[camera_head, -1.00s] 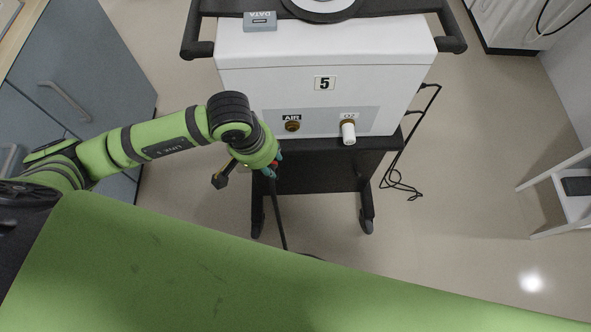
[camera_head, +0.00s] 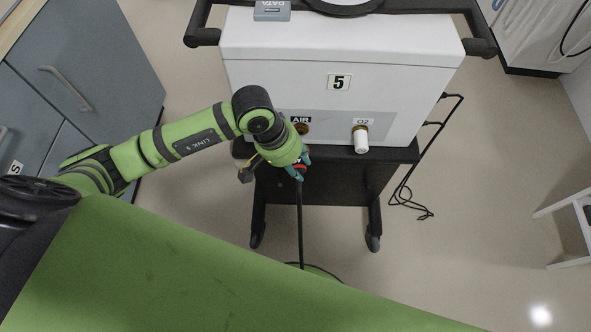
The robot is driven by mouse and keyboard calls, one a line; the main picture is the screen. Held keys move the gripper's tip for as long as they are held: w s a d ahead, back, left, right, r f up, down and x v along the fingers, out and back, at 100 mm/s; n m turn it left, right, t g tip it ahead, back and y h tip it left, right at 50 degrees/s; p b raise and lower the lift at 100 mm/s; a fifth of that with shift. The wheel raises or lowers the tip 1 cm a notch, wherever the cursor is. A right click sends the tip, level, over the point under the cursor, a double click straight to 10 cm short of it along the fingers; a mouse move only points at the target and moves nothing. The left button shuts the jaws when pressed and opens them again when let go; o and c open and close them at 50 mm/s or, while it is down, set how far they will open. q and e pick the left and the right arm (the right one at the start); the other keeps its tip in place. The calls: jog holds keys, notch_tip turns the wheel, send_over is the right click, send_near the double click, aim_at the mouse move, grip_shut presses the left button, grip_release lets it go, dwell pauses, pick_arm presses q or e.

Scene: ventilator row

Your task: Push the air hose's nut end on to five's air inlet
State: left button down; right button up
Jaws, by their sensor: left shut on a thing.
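Ventilator five (camera_head: 290,68) is a white box on a black cart, with a "5" label on its front. Its brass air inlet (camera_head: 302,129) sits under the AIR label, partly covered by my left wrist. My left gripper (camera_head: 301,169) is just below the inlet, shut on the air hose (camera_head: 300,225). The black hose hangs down from the gripper and passes behind the green surface in front. A red part shows between the fingers. The nut end is not clear to see, and I cannot tell whether it touches the inlet. My right gripper is not in view.
A white-capped O2 port (camera_head: 361,140) is right of the air inlet. A black cable (camera_head: 407,190) hangs at the cart's right side. Grey cabinets (camera_head: 85,75) stand at the left. The floor right of the cart is mostly clear.

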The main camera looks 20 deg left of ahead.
pick_arm(q)
jog(key=shift+w+a, duration=0.2)
jog(key=shift+w, duration=0.4)
jog(key=shift+w+a, duration=0.15)
jog(key=shift+w, duration=0.45)
jog(key=shift+s, duration=0.1)
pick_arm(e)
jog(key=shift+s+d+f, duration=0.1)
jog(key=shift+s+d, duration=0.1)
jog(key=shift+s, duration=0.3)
pick_arm(q)
jog(key=shift+b, duration=0.6)
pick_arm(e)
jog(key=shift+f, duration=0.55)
pick_arm(q)
jog(key=shift+w+a+b, duration=0.25)
jog(key=shift+w+b, duration=0.2)
jog(key=shift+w, duration=0.2)
jog(key=shift+w+a+b, duration=0.2)
jog(key=shift+w+b, duration=0.2)
jog(key=shift+w, duration=0.25)
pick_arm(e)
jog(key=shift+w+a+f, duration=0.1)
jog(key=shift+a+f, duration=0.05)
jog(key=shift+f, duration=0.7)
pick_arm(q)
jog(key=shift+w+a+r, duration=0.1)
jog(key=shift+w+r, duration=0.1)
jog(key=shift+w, duration=0.05)
